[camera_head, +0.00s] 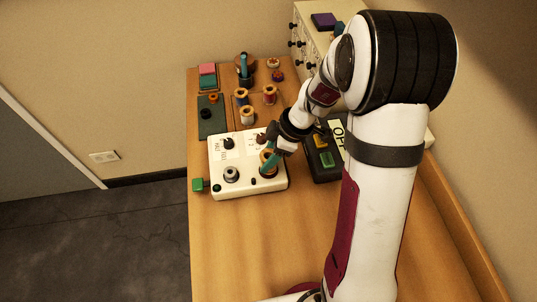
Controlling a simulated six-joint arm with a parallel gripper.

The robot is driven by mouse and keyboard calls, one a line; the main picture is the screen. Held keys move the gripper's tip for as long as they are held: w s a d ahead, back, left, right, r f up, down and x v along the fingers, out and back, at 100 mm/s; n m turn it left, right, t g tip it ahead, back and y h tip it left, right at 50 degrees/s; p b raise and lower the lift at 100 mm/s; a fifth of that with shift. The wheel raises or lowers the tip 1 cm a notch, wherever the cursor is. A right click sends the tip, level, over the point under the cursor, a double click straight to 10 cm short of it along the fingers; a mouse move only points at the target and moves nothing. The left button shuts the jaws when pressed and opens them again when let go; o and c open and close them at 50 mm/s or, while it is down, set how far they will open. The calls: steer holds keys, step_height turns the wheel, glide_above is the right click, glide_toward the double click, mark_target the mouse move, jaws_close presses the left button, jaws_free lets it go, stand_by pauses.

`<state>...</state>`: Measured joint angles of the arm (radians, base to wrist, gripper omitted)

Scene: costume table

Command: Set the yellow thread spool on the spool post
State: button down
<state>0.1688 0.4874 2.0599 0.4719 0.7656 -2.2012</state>
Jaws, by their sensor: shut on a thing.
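My gripper (268,168) is over the right part of a white control box (248,186), with its teal fingertips pointing down. It is shut on a small orange-yellow spool (267,157), which looks like the yellow thread spool; the fingers cover part of it. I cannot tell whether the spool touches the box or a post beneath it. The spool post cannot be made out for certain. A grey round fitting (231,174) stands on the box's left part, and a dark knob (228,143) is behind it.
Behind the box stand a red spool (270,95), a pale spool (246,117) and a dark green tray (212,120). A black box with coloured buttons (322,160) is close on the right. A green block (198,185) sits at left. The wooden table (240,240) is clear in front.

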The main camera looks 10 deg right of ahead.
steer(key=shift+f, duration=0.55)
steer(key=c, duration=0.6)
jaws_free()
steer(key=shift+v, duration=5.5)
steer(key=s+a+r+m+h, duration=0.1)
steer(key=s+m, duration=0.5)
steer(key=s, duration=0.1)
steer(key=s+a+r+m+g, duration=0.1)
steer(key=s+a+m, duration=0.1)
steer(key=s+m, duration=0.5)
steer(key=s+a+r+m+h, duration=0.1)
steer(key=s+a+r+m, duration=0.1)
steer(key=s+m, duration=0.5)
steer(key=shift+s+h, duration=0.3)
steer(key=shift+s, duration=0.65)
